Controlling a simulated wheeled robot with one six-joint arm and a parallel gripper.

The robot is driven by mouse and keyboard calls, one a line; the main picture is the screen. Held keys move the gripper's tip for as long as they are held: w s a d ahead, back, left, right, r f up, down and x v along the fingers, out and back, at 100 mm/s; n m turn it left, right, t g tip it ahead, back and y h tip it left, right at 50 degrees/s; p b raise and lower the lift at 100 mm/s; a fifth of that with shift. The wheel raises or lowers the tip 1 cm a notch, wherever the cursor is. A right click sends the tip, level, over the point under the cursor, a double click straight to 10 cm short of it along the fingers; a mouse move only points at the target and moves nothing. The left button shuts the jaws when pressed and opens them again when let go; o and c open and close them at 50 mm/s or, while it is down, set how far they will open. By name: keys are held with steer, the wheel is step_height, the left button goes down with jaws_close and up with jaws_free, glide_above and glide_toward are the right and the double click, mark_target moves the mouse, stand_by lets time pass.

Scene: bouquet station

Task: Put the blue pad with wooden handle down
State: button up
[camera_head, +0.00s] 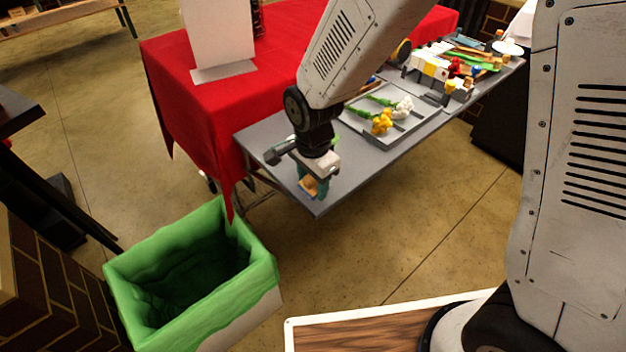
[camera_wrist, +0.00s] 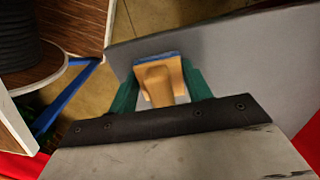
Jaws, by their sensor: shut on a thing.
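The blue pad with wooden handle (camera_wrist: 160,82) is between the green fingers of my gripper (camera_wrist: 160,90) in the wrist view. The wooden handle faces the camera, and only a strip of the blue pad shows at its far edge. In the head view my gripper (camera_head: 314,188) points down over the near left end of the grey table (camera_head: 345,180), with the wooden handle (camera_head: 311,184) showing between its fingers. I cannot tell whether the pad touches the tabletop.
A grey tray (camera_head: 415,123) with yellow and white flowers lies further along the table, with several tools and small items beyond. A red-covered table (camera_head: 195,105) stands behind. A green-lined bin (camera_head: 215,290) stands on the floor at the lower left.

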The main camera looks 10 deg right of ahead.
steer(key=o, duration=1.1)
steer(key=shift+s+d+f, duration=0.1)
steer(key=shift+s+f, duration=0.15)
steer(key=shift+f, duration=0.3)
steer(key=r, duration=1.2)
steer(key=shift+w+r, duration=0.25)
steer(key=shift+r, duration=0.1)
steer(key=s+d+r+n, duration=0.3)
steer(key=s+d+r, duration=0.15)
steer(key=d, duration=0.25)
steer(key=s+d+r+n, duration=0.2)
steer(key=s+d+r, duration=0.25)
steer(key=d, duration=0.25)
steer(key=s+d+r+n+t, duration=0.1)
steer(key=s+d+r+n, duration=0.1)
steer(key=s+d+n, duration=0.4)
steer(key=s+d, duration=0.1)
steer(key=s, duration=0.3)
steer(key=shift+s+r, duration=0.15)
